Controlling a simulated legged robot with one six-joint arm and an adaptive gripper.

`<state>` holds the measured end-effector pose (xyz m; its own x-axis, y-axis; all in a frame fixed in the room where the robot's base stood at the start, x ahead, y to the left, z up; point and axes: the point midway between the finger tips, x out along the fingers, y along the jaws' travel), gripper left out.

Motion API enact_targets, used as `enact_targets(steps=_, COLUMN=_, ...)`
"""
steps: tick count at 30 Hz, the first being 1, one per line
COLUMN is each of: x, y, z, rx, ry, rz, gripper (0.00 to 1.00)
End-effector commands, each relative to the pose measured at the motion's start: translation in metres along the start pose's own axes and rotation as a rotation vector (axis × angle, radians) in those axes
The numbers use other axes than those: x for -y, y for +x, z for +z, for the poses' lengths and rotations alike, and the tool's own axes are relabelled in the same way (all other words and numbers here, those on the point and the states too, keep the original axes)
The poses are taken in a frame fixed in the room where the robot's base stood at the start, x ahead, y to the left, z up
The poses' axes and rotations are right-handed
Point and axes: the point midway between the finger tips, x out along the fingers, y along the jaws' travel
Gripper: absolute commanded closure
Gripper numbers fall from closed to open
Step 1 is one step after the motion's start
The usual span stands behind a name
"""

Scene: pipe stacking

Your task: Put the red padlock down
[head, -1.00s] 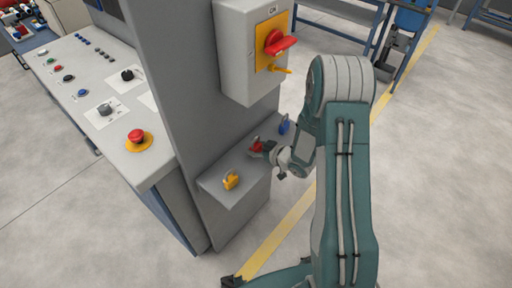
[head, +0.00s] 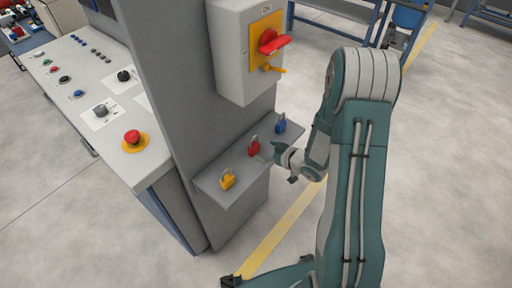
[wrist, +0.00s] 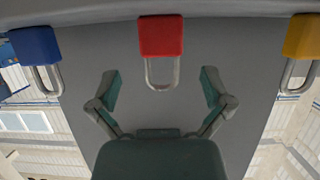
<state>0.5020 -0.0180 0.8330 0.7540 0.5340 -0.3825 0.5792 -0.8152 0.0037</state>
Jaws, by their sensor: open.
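The red padlock (head: 254,148) stands upright on the grey shelf (head: 212,182), between a yellow padlock (head: 227,180) and a blue padlock (head: 280,124). My gripper (head: 266,156) is just to the right of the red padlock, apart from it. In the wrist view, which appears upside down, the red padlock (wrist: 161,36) is centred with its silver shackle pointing down the picture. My gripper (wrist: 159,88) has its two fingers spread wide, with the shackle between and beyond them, and holds nothing. The blue padlock (wrist: 34,45) and yellow padlock (wrist: 302,37) are at either side.
A grey switch box (head: 233,50) with a red rotary handle (head: 272,42) is mounted above the shelf. A control desk (head: 150,165) with buttons is at left. Open floor (head: 440,170) lies to the right of my arm.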

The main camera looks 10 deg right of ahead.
Motion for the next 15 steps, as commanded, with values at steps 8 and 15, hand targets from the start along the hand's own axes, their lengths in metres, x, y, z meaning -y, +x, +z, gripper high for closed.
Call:
enact_targets(steps=8, x=-0.001, y=-0.054, z=0.0, rx=0.0, ry=0.0, rz=0.004, gripper=0.01)
enact_targets(steps=15, x=-0.002, y=-0.069, z=-0.003, rx=0.011, ry=-0.011, rz=0.012, gripper=0.01)
